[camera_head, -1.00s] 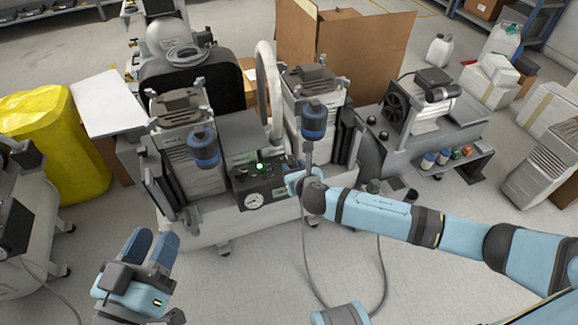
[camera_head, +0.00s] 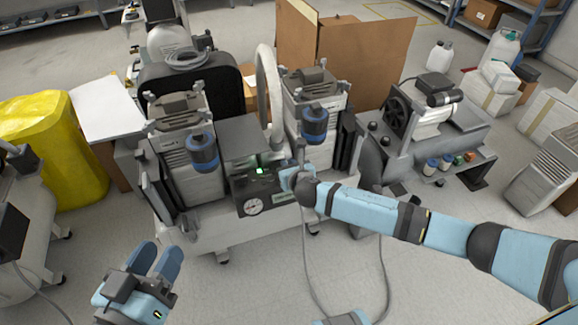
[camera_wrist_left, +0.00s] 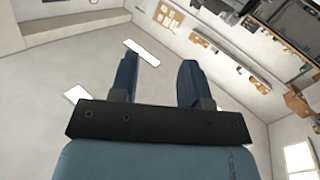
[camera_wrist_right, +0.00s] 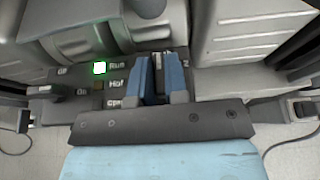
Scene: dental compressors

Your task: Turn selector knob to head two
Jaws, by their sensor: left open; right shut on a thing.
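The dark control panel (camera_head: 240,187) sits on the front of the two-head compressor, with a lit green lamp (camera_head: 260,171) and a round white gauge (camera_head: 253,206). My right gripper (camera_head: 284,172) is at the panel's right end. In the right wrist view its blue fingers (camera_wrist_right: 160,75) are shut on a small dark part between them, the selector knob (camera_wrist_right: 158,74). The fingers hide most of the knob, so its pointing direction cannot be read. Printed labels and the green lamp (camera_wrist_right: 99,67) show left of the fingers. My left gripper (camera_head: 157,258) is open and empty, low at the left.
Two compressor heads with blue filter bowls (camera_head: 203,152) (camera_head: 314,125) flank the panel. A thick pale hose (camera_head: 268,95) rises behind it. Another compressor (camera_head: 420,130) stands to the right, a yellow bag (camera_head: 50,150) to the left. The floor in front is mostly clear.

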